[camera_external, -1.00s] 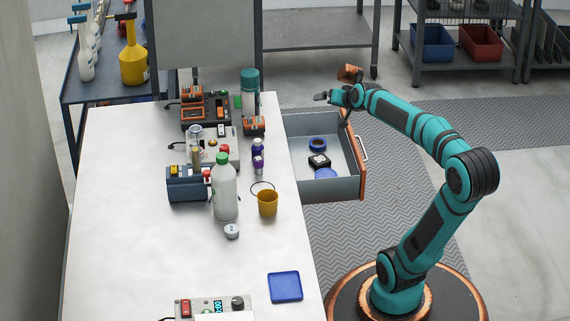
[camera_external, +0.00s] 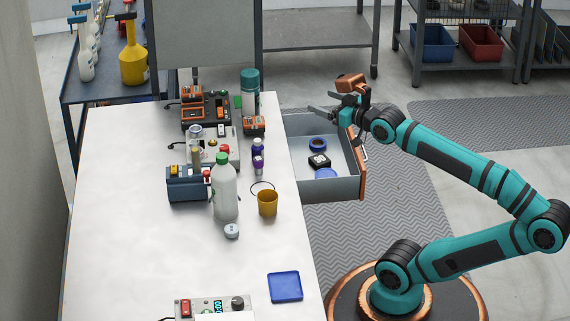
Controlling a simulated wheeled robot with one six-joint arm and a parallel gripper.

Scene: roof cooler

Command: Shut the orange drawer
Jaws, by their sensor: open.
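The orange drawer (camera_external: 349,188) stands pulled out from the right side of the white workbench (camera_external: 160,260). Its grey inside shows, and its orange front faces right with a pale handle. Inside lie a blue ring (camera_external: 317,144), a small black item (camera_external: 319,161) and a blue round piece (camera_external: 325,174). My gripper (camera_external: 325,104) is open and empty, its fingers pointing left above the far end of the drawer front. The gripper body hides part of the front's far end. I cannot tell whether it touches the drawer.
A blue tray (camera_external: 285,287) lies nearer. The patterned floor mat (camera_external: 400,210) right of the drawer is clear.

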